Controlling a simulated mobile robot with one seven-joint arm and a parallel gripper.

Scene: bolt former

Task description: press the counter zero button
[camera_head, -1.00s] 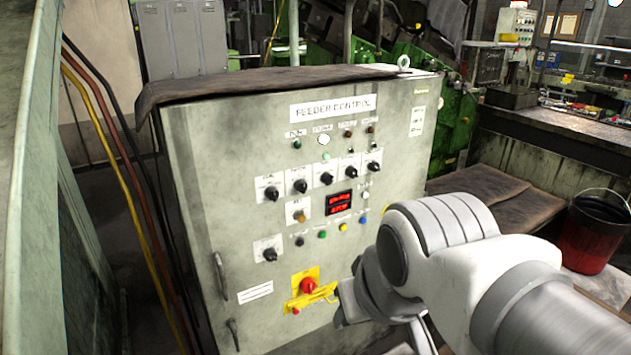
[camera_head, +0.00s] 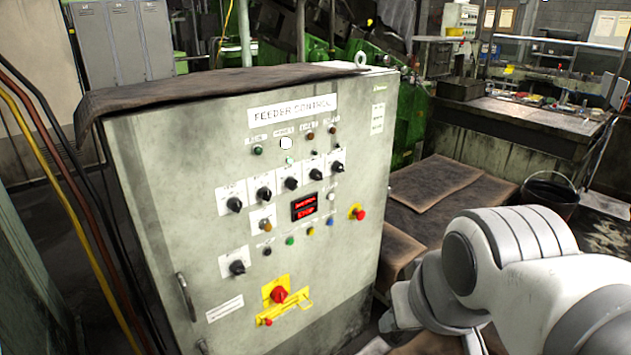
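The grey feeder control cabinet (camera_head: 150,190) stands left of centre with its panel facing me. A red-lit counter display (camera_head: 304,207) is in the panel's middle. Around it are a small white button (camera_head: 331,197) and a row with a black button (camera_head: 267,252), a green button (camera_head: 290,240), a yellow button (camera_head: 310,231) and a blue button (camera_head: 330,222). Their labels are too small to read, so I cannot tell which is counter zero. My gripper (camera_head: 396,312) is low, right of the panel and apart from the buttons. Its fingers are mostly hidden by my wrist.
Black selector knobs (camera_head: 291,184) line the panel. Brown mats (camera_head: 433,184) and a dark bucket (camera_head: 550,195) are to the right. Hoses (camera_head: 45,155) run at left.

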